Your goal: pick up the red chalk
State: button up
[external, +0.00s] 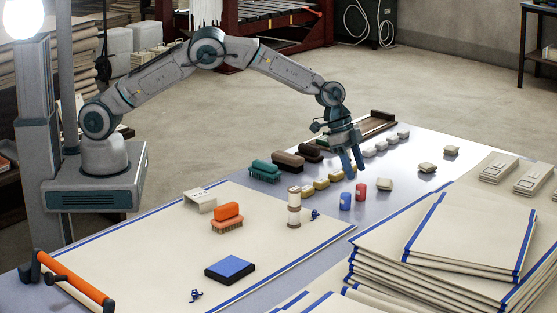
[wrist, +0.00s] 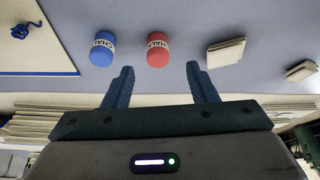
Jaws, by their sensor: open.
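The red chalk (external: 361,191) is a short red cylinder with a pale label, standing on the grey table just right of the blue chalk (external: 345,201). In the wrist view the red chalk (wrist: 158,50) lies ahead of the fingertips, roughly between their lines, and the blue chalk (wrist: 102,48) is to its left, apart from it. My gripper (external: 352,162) points down above and slightly behind the red chalk in the external view. In the wrist view my gripper (wrist: 160,78) has its two blue fingers spread, with nothing between them.
A beige folded piece (external: 385,184) sits close right of the red chalk. A row of yellow blocks (external: 321,184) lies to the left, with brushes behind. A spool (external: 294,207) stands at the front left. Stacked cloths (external: 440,255) fill the front right.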

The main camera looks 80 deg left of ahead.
aim_at(360, 185)
jog(key=shift+p+x, duration=0.5)
jog(key=shift+x, duration=2.65)
jog(key=shift+d, duration=0.15)
jog(key=c, duration=1.1)
